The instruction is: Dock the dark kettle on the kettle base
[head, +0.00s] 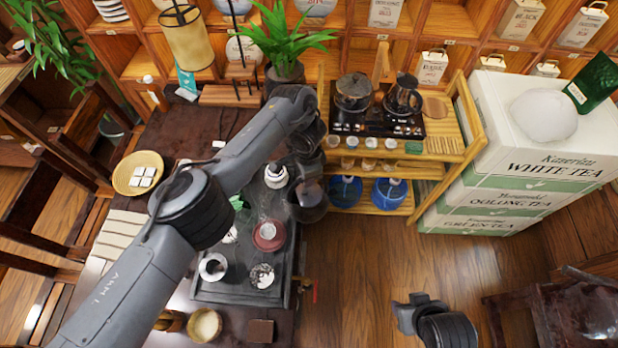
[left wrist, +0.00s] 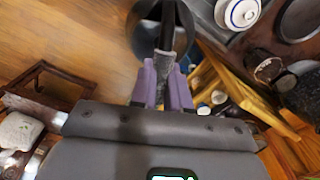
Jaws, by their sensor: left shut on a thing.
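The dark kettle (head: 308,203) hangs below my left gripper (head: 308,170) in the head view, at the right edge of the dark tea tray. In the left wrist view my left gripper (left wrist: 163,85) has its purple fingers closed on the kettle's handle, and the dark round kettle body (left wrist: 143,30) shows beyond them. A black unit (head: 378,124) on the wooden rack bears a dark lidded pot and a shiny kettle; I cannot tell which part is the kettle base. My right gripper (head: 416,306) is low over the floor, apart from everything; its fingertips are unclear.
The tea tray (head: 285,292) holds a white lidded pot (head: 276,176), a red saucer (head: 268,236) and cups. The wooden rack (head: 440,140) has small cups and blue vessels (head: 389,193) below. Tea boxes (head: 540,145) stand right. The floor between is clear.

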